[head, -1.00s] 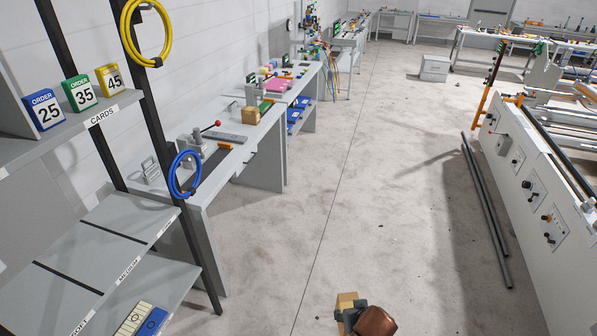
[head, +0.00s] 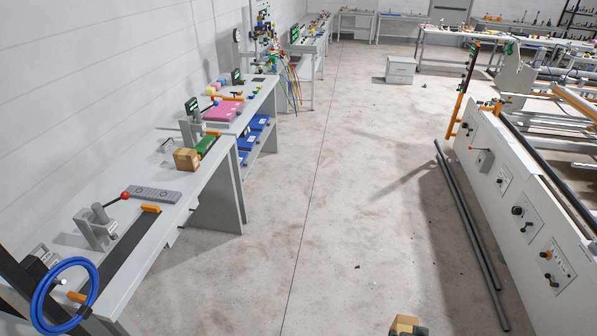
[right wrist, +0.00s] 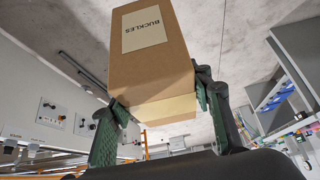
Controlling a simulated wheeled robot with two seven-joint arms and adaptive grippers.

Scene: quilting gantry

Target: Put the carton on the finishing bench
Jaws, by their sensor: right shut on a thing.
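A brown carton (right wrist: 155,58) with a "BUCKLES" label fills the upper middle of the right wrist view. My right gripper (right wrist: 156,96) is shut on it, with a green-padded finger on either side. Only the top of this held carton (head: 407,325) shows at the bottom edge of the head view, above the floor. A row of grey benches runs along the left wall; the near bench (head: 165,212) carries tools. No readable sign tells which one is the finishing bench. My left gripper is not in view.
A small brown box (head: 186,160) stands on the near bench. A blue cable coil (head: 65,296) hangs at the lower left. A white machine (head: 530,200) and long dark poles (head: 470,235) line the right. The floor aisle (head: 340,190) between is open.

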